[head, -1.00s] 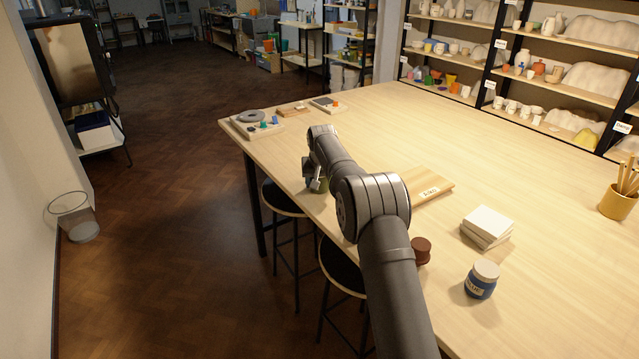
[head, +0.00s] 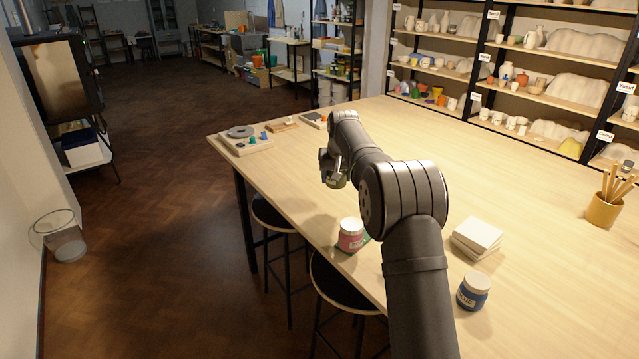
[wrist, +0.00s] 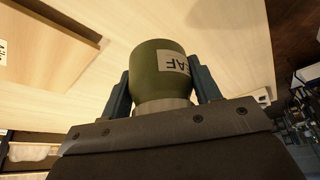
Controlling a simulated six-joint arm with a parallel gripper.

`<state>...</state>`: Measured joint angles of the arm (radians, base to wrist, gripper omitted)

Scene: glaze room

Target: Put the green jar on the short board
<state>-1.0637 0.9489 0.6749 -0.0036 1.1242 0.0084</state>
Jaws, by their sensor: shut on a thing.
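The green jar (wrist: 160,70) is between the two fingers of my gripper (wrist: 161,92) in the wrist view, its pale lid end towards the palm. I cannot tell the jar's height above the table. A wooden board (wrist: 45,35) with a partly cut-off label lies apart from the jar at the wrist view's upper left. My arm hides the board in the head view.
A pink jar (head: 350,234) with a white lid stands near the table's front edge, a green thing beside it. A blue jar (head: 473,292), white tiles (head: 477,236) and a pencil pot (head: 604,209) are right of my arm. A tray (head: 245,141) lies at the far left corner.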

